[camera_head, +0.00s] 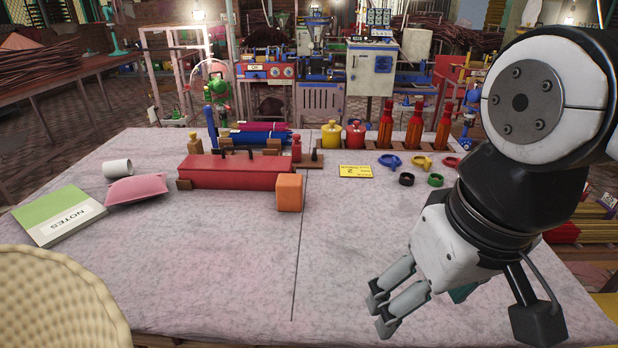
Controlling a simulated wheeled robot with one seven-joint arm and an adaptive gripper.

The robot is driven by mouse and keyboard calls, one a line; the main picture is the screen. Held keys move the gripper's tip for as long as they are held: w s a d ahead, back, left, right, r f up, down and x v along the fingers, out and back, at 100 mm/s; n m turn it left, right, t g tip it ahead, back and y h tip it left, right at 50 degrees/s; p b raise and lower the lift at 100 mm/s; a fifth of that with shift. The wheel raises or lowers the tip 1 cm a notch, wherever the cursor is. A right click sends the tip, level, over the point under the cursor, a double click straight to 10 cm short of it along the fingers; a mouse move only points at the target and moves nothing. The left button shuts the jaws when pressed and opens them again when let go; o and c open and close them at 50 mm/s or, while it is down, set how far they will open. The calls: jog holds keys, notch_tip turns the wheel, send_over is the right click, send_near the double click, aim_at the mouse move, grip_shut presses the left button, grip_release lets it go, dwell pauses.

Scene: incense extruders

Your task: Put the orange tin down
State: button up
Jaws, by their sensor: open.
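The orange tin (289,192) is a box-shaped block standing upright on the table, just in front of the right end of a long red box (235,174). My gripper (382,316) is low at the front right, clearly apart from the tin. Its fingers point down and left, and they are open with nothing seen between them. The tin's underside and back are hidden.
The grey table (230,270) is clear at front centre. A green notes book (60,214), pink pouch (137,188) and white cup (118,168) lie left. A yellow card (356,171), coloured rings (407,179) and bottles (414,130) stand behind right. A wicker shape (55,305) fills the lower left.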

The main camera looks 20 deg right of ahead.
jog(key=shift+o, duration=0.3)
jog(key=shift+s+f, duration=0.3)
jog(key=shift+s, duration=0.05)
jog(key=w+d+r+n+g+h+p, duration=0.25)
jog(key=w+d+n+h+p, duration=0.55)
jog(key=w+d+h, duration=0.6)
jog(key=w+a+n+t+h+p, duration=0.1)
jog(key=w+a+n+t, duration=0.25)
jog(key=w, duration=0.25)
jog(key=w+a+n+t+p, duration=0.1)
jog(key=w+a+n+t, duration=0.2)
jog(key=w+n, duration=0.2)
jog(key=n+t+y+p, duration=0.4)
jog(key=n+t+y, duration=0.6)
jog(key=n, duration=0.6)
send_near(289, 178)
jog(key=shift+t+h, duration=0.3)
jog(key=shift+t, duration=0.2)
jog(key=v, duration=0.4)
jog(key=shift+s+d+f, duration=0.1)
jog(key=shift+d+f, duration=0.1)
jog(key=shift+f, duration=0.2)
jog(key=shift+w+f, duration=0.15)
jog(key=shift+w, duration=0.1)
jog(key=x, duration=1.3)
jog(key=shift+w+a, duration=0.1)
jog(key=shift+w, duration=0.15)
jog(key=c, duration=1.4)
jog(key=shift+c, duration=0.7)
